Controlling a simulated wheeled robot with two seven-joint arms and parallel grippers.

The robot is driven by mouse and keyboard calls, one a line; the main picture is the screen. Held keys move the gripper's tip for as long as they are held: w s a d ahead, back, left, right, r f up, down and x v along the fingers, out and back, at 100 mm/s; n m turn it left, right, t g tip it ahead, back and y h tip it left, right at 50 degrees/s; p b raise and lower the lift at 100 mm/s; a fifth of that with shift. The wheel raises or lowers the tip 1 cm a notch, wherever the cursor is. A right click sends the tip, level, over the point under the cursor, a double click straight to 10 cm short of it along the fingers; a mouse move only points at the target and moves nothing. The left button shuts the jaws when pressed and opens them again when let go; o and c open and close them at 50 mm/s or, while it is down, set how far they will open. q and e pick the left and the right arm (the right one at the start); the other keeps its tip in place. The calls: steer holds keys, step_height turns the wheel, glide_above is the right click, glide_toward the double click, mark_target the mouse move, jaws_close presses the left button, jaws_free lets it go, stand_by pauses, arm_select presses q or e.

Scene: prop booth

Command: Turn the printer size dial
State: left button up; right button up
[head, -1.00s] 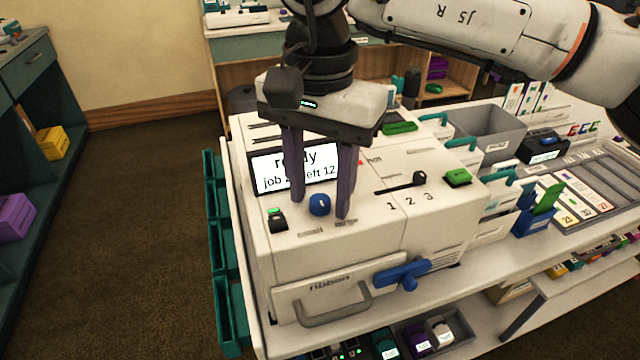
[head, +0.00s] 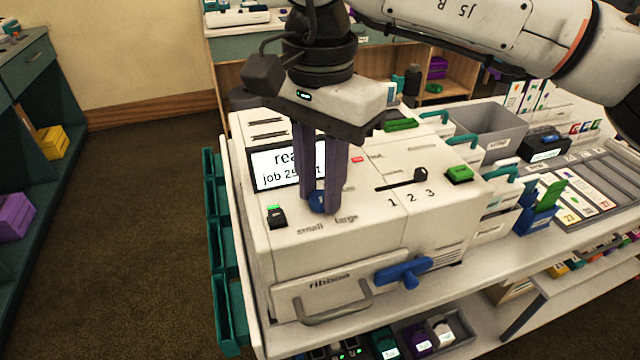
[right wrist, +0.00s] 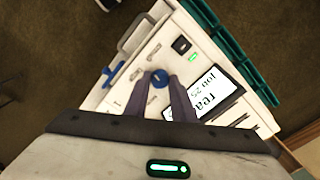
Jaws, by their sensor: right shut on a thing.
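The white printer (head: 372,240) stands on the bench in the head view. Its blue size dial (head: 316,203) sits on the top, behind the printed words "small" and "large", and is partly hidden by my fingers. My right gripper (head: 322,204) points down from above and is shut on the dial. In the right wrist view the round blue dial (right wrist: 159,78) shows between the purple fingertips of the right gripper (right wrist: 160,80), with a pale mark on its face. My left gripper is not in view.
A lit screen (head: 268,168) is close behind the fingers, and a black switch with a green light (head: 276,217) is left of the dial. A black slider (head: 420,175), a green button (head: 459,174) and a blue lever (head: 403,273) are to the right. Teal bins (head: 232,310) line the left side.

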mark_target(320, 195)
steer(key=m+b, duration=0.1)
steer(key=m, duration=0.3)
steer(key=shift+m, duration=0.4)
steer(key=shift+m+b, duration=0.3)
steer(key=shift+m, duration=0.6)
steer(key=o, duration=1.1)
steer(key=shift+c, duration=0.2)
steer(key=shift+r, duration=0.1)
step_height(320, 195, up, 10)
